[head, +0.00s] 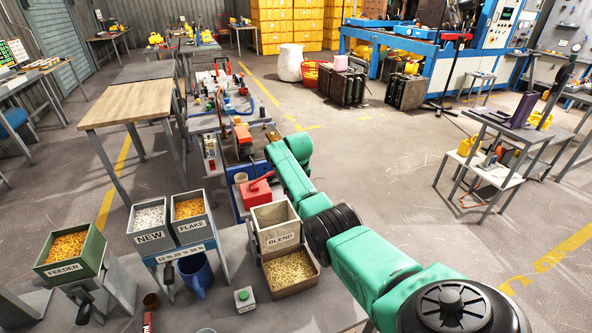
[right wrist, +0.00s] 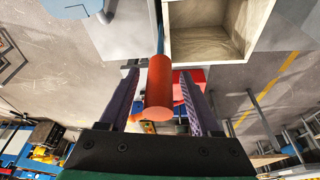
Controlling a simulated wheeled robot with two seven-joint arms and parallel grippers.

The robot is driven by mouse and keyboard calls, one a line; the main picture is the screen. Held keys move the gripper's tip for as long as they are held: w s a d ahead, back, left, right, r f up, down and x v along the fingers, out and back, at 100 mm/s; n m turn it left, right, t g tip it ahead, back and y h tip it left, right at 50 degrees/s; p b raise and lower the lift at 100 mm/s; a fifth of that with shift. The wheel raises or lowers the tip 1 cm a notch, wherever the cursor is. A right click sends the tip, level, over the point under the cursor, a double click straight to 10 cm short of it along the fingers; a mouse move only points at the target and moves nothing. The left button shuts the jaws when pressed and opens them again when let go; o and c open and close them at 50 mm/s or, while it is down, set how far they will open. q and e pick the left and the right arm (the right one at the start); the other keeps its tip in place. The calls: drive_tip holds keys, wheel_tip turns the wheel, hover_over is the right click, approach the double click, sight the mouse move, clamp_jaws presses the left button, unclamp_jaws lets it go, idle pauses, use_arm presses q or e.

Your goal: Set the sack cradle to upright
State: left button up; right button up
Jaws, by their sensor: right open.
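An open box marked BLEND (head: 276,226) stands above a wooden tray of grain (head: 291,270). I take it as the cradle, but no label says so, and I cannot tell its tilt. Its empty inside shows in the right wrist view (right wrist: 208,32). A rod beside it carries an orange cylindrical handle (right wrist: 160,85). My right gripper (right wrist: 160,76) is open, with its two dark fingers on either side of the handle; a gap shows on each side. In the head view my arm hides this gripper and the handle. My left gripper is out of view.
A red block with a lever (head: 257,192) is behind the box. FLAKE (head: 189,221), NEW (head: 149,228) and FEEDER (head: 71,255) bins, a blue jug (head: 196,274) and a green button (head: 244,299) are to the left. Open floor lies to the right.

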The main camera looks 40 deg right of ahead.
drive_tip(key=b+v, duration=0.2)
drive_tip(key=v, duration=1)
